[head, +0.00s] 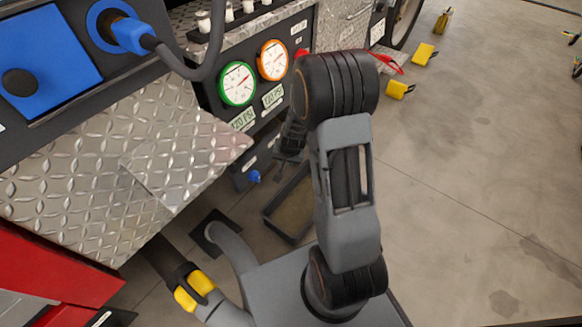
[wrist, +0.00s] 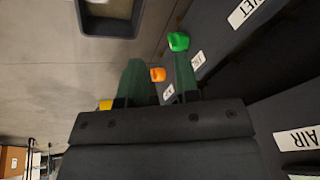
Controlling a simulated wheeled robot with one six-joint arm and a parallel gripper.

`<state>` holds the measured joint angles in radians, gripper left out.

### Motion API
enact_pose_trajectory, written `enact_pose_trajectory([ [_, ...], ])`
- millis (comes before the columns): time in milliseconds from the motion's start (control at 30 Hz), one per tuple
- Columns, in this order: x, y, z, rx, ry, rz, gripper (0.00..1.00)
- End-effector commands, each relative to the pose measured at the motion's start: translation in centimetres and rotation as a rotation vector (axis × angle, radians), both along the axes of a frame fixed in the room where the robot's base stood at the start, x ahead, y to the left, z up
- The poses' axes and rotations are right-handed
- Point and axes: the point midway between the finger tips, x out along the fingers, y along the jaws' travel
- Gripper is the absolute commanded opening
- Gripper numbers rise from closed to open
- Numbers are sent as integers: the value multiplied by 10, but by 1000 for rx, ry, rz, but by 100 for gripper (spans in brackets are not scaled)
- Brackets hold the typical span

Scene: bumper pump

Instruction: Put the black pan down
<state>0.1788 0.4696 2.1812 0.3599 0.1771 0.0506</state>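The black pan (head: 268,214) appears to rest on the concrete floor below the pump panel, dark-rimmed with a tan inside. It is partly hidden by my arm in the head view. In the wrist view the pan (wrist: 93,28) is at the top edge, cut off by the frame and apart from my fingers. My gripper (wrist: 157,66) has two green fingers spread apart with nothing held between them. In the head view my gripper (head: 284,172) is dark, small and close to the panel, near the pan's far end.
The pump panel (head: 215,105) with two gauges stands close beside my gripper. An orange knob (wrist: 158,74) and a green knob (wrist: 178,41) show near my fingers. A blue knob (head: 254,176) sits low on the panel. Yellow blocks (head: 400,90) lie on the otherwise open floor at right.

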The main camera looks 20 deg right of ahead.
Motion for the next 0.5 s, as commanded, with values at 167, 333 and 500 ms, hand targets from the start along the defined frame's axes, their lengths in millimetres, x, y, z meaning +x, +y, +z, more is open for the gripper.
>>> enact_pose_trajectory([
  [167,-41,39,97,-16,5,228,30],
  [333,-94,58,153,-66,35,391,30],
  [500,-139,64,182,-120,64,489,30],
])
